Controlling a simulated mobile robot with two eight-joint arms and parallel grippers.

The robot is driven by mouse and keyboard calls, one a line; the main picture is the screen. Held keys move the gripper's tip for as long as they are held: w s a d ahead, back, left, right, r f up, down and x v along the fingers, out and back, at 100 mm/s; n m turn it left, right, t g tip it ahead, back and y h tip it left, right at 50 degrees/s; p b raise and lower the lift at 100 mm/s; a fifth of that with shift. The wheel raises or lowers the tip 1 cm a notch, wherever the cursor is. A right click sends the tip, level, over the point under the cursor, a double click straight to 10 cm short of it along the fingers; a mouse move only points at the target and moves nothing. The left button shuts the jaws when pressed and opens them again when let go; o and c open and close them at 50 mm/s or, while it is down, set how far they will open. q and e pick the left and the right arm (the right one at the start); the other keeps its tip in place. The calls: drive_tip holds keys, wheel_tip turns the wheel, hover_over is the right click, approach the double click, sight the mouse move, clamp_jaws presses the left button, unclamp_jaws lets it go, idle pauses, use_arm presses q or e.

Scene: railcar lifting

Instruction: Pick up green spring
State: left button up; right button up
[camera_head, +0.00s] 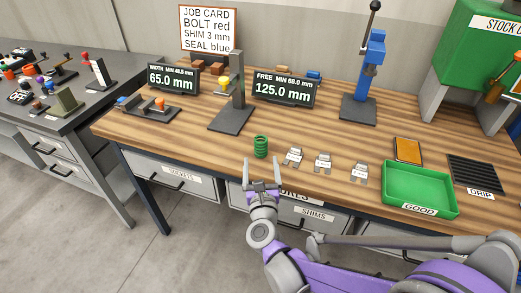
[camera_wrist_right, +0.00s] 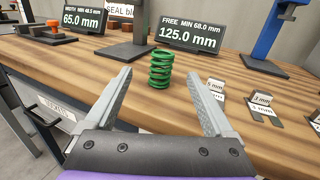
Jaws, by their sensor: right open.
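The green spring (camera_head: 261,147) stands upright on the wooden workbench near its front edge in the head view. In the right wrist view the spring (camera_wrist_right: 161,68) shows beyond and between the fingertips, closer to the right one. My right gripper (camera_head: 262,160) is open and empty, just in front of the spring on the near side of the bench. It also shows in the right wrist view (camera_wrist_right: 162,78) with its two fingers spread wide. No contact with the spring is visible. My left gripper does not show in either view.
Several shims (camera_head: 323,161) lie to the right of the spring. A green GOOD tray (camera_head: 420,210) and a black DRIP grate (camera_head: 474,172) are farther right. A gauge stand (camera_head: 234,110) and display (camera_head: 284,90) stand behind. Drawers (camera_head: 175,178) line the bench front.

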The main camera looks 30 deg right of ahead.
sight(261, 145)
drive_tip(key=x, duration=1)
drive_tip(key=shift+w+d, duration=0.2)
drive_tip(key=shift+d, duration=0.2)
clamp_jaws()
